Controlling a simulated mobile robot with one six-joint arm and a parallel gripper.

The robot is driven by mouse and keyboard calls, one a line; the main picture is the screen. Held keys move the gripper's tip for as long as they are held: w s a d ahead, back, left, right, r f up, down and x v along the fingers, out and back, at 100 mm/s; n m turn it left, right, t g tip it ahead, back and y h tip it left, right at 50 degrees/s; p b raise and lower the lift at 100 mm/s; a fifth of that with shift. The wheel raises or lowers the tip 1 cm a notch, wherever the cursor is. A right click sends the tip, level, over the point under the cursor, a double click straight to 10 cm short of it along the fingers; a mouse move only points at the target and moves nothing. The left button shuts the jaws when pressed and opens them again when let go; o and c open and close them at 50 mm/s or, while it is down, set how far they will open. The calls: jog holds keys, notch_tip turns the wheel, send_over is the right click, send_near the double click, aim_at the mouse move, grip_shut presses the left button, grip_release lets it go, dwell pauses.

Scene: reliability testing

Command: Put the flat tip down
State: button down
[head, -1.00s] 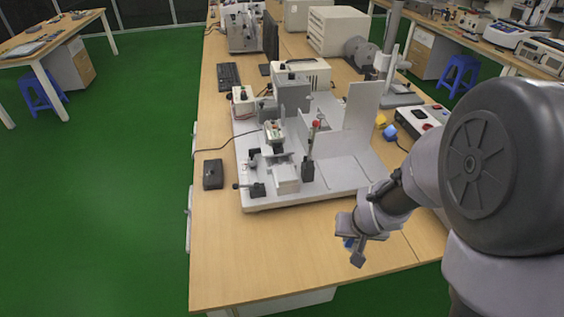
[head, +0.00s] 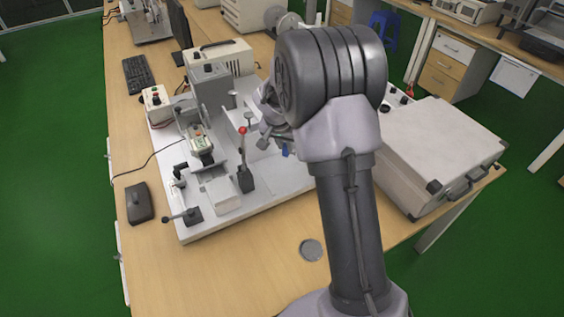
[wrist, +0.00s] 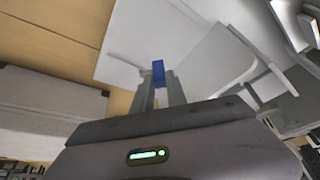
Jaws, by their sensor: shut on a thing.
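A small blue piece, seemingly the flat tip (wrist: 158,72), sits between the fingertips of my gripper (wrist: 159,80) in the wrist view. The gripper is shut on it. In the head view my gripper (head: 277,143) is over the right part of the white test fixture (head: 185,232), and a little blue (head: 285,150) shows at its end. My arm hides part of the fixture's right side. I cannot tell whether the blue piece touches the plate.
A lever with a red knob (head: 243,160) stands left of my gripper. A grey case (head: 440,150) is to the right. A round grey disc (head: 311,249) lies on the wooden table (head: 240,285). A black mouse-like box (head: 139,203) is at the left. The front table area is fairly clear.

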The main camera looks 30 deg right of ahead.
notch_tip(320, 180, down, 7)
jog(key=b, duration=0.2)
jog(key=shift+b, duration=0.3)
jog(key=c, duration=1.3)
grip_release()
jog(key=shift+c, duration=0.2)
jog(key=shift+r, duration=0.1)
jog(key=s+a+r+p, duration=0.1)
jog(key=s+a+r, duration=0.25)
jog(key=r, duration=0.35)
jog(key=s+a+r+n+y+p, duration=0.1)
jog(key=s+a+r+p, duration=0.1)
jog(key=s+r, duration=0.45)
jog(key=s+a+r+p, duration=0.1)
jog(key=s+a+r, duration=0.15)
jog(key=r, duration=0.55)
jog(key=s+a+r+n+t+y, duration=0.1)
jog(key=s+a+r+y, duration=0.1)
jog(key=s+a, duration=0.4)
jog(key=s+a+r+n+t+y, duration=0.1)
jog(key=s+a, duration=0.4)
jog(key=s, duration=0.8)
notch_tip(320, 180, up, 2)
jog(key=shift+a+r+n+y, duration=0.15)
jog(key=shift+a+n+y, duration=0.2)
jog(key=shift+n+y, duration=0.25)
